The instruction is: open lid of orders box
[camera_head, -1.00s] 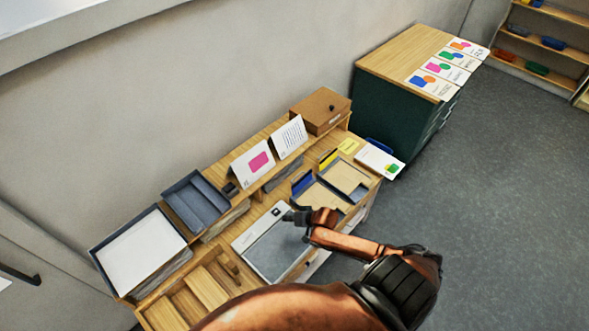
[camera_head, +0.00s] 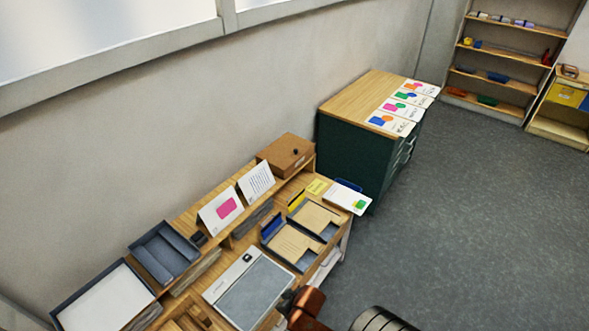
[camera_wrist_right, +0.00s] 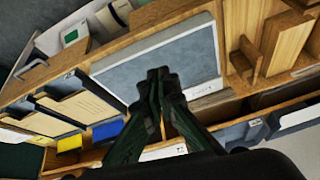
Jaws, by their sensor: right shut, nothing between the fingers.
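My right gripper (camera_head: 287,299) is at the bottom of the head view, well away from the box, beside the near edge of a grey panel with a white strip (camera_head: 252,291). In the right wrist view my right gripper (camera_wrist_right: 158,75) is shut and empty, in front of that panel. My left gripper is not in view.
Two upright cards (camera_head: 221,209) stand on the shelf just before the box. Open trays with tan sheets (camera_head: 318,219) lie on the desk below it. A green cabinet (camera_head: 345,160) with cards on top stands beyond. Grey floor is free at the right.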

